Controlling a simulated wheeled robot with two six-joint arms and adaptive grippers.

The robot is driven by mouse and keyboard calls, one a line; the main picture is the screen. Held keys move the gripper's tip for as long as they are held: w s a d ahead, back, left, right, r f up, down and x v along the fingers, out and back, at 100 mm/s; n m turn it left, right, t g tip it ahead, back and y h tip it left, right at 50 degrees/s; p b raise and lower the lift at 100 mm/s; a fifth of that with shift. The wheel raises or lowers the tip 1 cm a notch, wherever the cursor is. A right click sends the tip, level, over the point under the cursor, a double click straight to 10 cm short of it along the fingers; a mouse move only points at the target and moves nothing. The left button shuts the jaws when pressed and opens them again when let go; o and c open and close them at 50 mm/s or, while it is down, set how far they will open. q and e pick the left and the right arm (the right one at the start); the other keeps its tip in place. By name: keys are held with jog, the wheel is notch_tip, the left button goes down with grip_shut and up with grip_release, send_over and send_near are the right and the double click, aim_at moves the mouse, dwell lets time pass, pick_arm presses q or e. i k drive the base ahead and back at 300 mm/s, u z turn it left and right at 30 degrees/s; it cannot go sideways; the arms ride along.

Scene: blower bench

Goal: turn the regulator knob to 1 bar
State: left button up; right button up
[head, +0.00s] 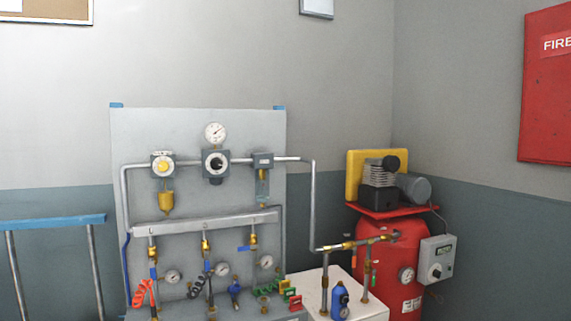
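A grey panel (190,130) stands against the wall and carries a horizontal pipe with three units on it. The dial's markings are too small to read. A round white pressure gauge (215,132) sits directly above it. Its dark needle shows, but its numbers cannot be read. Neither of my grippers is in view, and nothing touches the knob.
A yellow-bowled unit (165,200) flanks the knob on the left and a grey block (263,160) on the right. Below are a manifold (205,223), valves, small gauges and hoses. A red compressor tank (395,260) stands at right; a blue-topped rail (50,222) at left.

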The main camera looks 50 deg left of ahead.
aim_at(217, 163)
jog(key=z, duration=0.05)
jog(key=i, duration=1.35)
jog(key=u, duration=0.6)
jog(key=i, duration=0.85)
jog(key=u, duration=0.8)
